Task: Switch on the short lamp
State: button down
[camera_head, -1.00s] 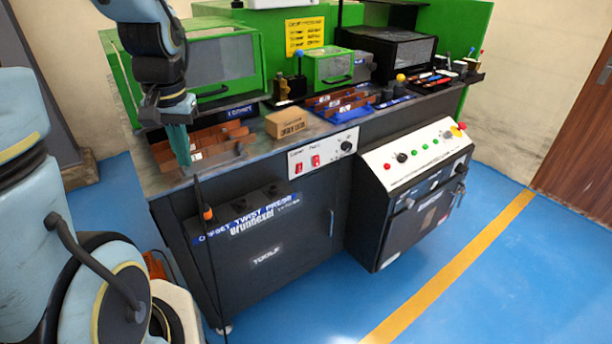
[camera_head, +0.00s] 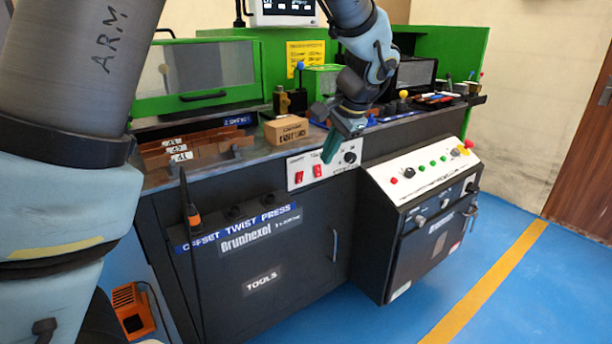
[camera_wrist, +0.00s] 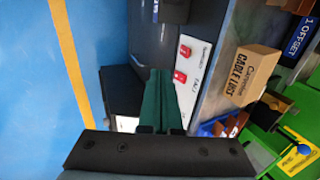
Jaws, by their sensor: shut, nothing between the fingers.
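Two red rocker switches sit side by side on a white panel (camera_head: 338,181) on the bench front, the left switch (camera_head: 298,178) and the right switch (camera_head: 317,171). A black knob (camera_head: 350,157) is to their right. My gripper (camera_head: 330,158) has green fingers, shut and empty, pointing down in front of the panel near the right switch. In the wrist view the fingertips (camera_wrist: 160,74) are beside one red switch (camera_wrist: 180,76); the other switch (camera_wrist: 184,50) is further away. I cannot tell whether they touch. Switch labels are too small to read surely; no lamp is clearly identifiable.
A cardboard box (camera_head: 286,130) stands on the bench above the panel. A sloped control console (camera_head: 418,172) with several buttons juts out to the right. A cabinet door (camera_head: 290,255) lies below. The blue floor (camera_head: 520,310) in front is clear.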

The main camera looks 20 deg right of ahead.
aim_at(303, 168)
jog(key=shift+w+a+f, duration=0.3)
jog(key=shift+w+f, duration=1.05)
jog(key=shift+f, duration=0.05)
jog(key=shift+w+a+f, duration=0.25)
jog(key=shift+w+f, duration=1.15)
jog(key=shift+w+a+f, duration=0.3)
jog(key=shift+w+f, duration=1.05)
jog(key=shift+f, duration=0.05)
jog(key=shift+r, duration=0.15)
jog(key=w+r+g+p, duration=0.1)
jog(key=p, duration=0.3)
jog(key=shift+a, duration=0.15)
jog(key=shift+f, duration=0.45)
jog(key=shift+r, duration=0.15)
